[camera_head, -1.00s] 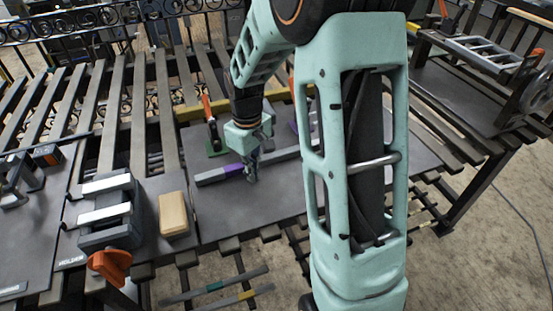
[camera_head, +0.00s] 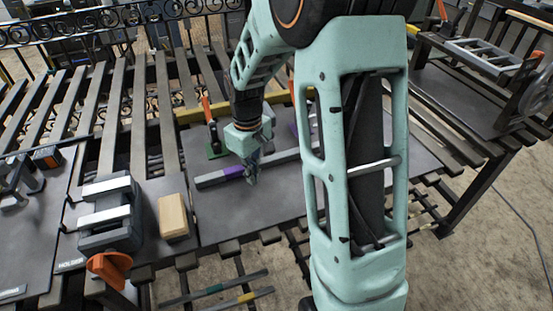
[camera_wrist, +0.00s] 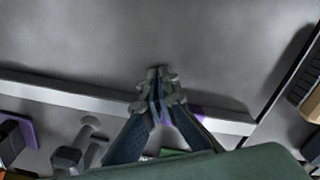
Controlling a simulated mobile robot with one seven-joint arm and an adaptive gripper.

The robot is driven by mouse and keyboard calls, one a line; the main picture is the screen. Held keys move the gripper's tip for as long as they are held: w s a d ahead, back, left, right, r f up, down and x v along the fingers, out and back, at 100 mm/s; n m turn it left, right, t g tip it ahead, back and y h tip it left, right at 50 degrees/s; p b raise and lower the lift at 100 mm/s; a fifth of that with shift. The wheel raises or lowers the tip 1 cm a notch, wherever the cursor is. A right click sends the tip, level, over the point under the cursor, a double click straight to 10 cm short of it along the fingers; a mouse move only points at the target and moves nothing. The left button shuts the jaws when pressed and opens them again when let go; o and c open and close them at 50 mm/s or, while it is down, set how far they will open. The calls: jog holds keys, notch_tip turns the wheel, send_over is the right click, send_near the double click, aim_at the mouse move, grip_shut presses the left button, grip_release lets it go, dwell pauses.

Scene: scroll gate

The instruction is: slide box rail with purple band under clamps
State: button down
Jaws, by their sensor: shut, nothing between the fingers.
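The long grey box rail (camera_head: 209,181) lies on the dark plate, with its purple band (camera_head: 233,172) beside my gripper. My gripper (camera_head: 253,183) is shut and empty, pointing down at the rail. In the wrist view my fingertips (camera_wrist: 160,78) reach across the rail (camera_wrist: 60,93) to the bare plate on its near side; contact is unclear. The purple band (camera_wrist: 197,110) shows just right of the fingers there. A clamp with orange handle and green base (camera_head: 214,139) stands behind the rail. A purple-based part (camera_head: 293,127) is mostly hidden by my arm.
A wooden block (camera_head: 173,216) and a grey holder (camera_head: 108,212) with an orange knob stand at left. A yellow bar (camera_head: 188,115) runs behind the clamp. Bars with green and yellow bands lie below the table's front edge. The plate before the rail is clear.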

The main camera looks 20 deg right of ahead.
jog(key=shift+w+p, duration=0.45)
jog(key=shift+w, duration=1.9)
jog(key=shift+s, duration=0.2)
jog(key=shift+s, duration=1.1)
jog(key=shift+r, duration=0.15)
notch_tip(320, 180, up, 8)
jog(key=p, duration=0.5)
jog(key=shift+p, duration=0.3)
